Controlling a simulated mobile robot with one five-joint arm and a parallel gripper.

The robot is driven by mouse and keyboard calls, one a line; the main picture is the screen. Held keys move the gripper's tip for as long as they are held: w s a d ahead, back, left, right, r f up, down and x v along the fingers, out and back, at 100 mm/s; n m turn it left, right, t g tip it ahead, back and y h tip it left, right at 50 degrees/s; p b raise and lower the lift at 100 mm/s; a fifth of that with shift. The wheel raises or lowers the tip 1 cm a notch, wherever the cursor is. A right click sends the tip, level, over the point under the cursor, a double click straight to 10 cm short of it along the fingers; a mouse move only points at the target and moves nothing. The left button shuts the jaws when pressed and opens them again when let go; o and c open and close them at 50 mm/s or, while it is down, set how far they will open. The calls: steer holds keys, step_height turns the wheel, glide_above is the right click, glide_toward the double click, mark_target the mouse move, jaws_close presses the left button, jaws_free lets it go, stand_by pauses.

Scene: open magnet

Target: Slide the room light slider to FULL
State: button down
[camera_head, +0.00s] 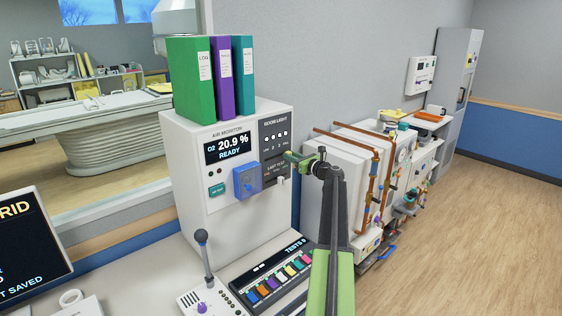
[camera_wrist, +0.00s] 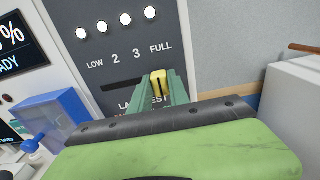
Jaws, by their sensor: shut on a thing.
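The dark ROOM LIGHT panel (camera_head: 275,138) is on the front of the white air monitor cabinet (camera_head: 185,160). In the wrist view the panel (camera_wrist: 90,60) shows the labels LOW, 2, 3 and FULL in a row, with several lit round lamps above them. A dark horizontal slot (camera_wrist: 122,83) runs below the labels. The yellow slider knob (camera_wrist: 159,80) is at the slot's right side, below the word FULL. My gripper (camera_wrist: 160,86) is shut on the knob, one green finger on each side. In the head view my gripper (camera_head: 290,156) is at the panel and hides the knob.
A blue box with a knob (camera_head: 247,180) sticks out left of the panel. Green, purple and teal binders (camera_head: 220,75) stand on the cabinet. A lever (camera_head: 203,250) and a keyed TESTS console (camera_head: 270,280) are below. White units with copper pipes (camera_head: 345,185) stand to the right.

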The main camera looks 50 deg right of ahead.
steer(key=shift+s+d+r, duration=0.1)
steer(key=shift+d, duration=0.45)
steer(key=c, duration=1.2)
jaws_free()
steer(key=shift+d, duration=0.1)
steer(key=shift+c, duration=0.2)
steer(key=shift+s, duration=0.1)
steer(key=s+a, duration=0.1)
steer(key=s, duration=1.6)
steer(key=shift+a, duration=0.25)
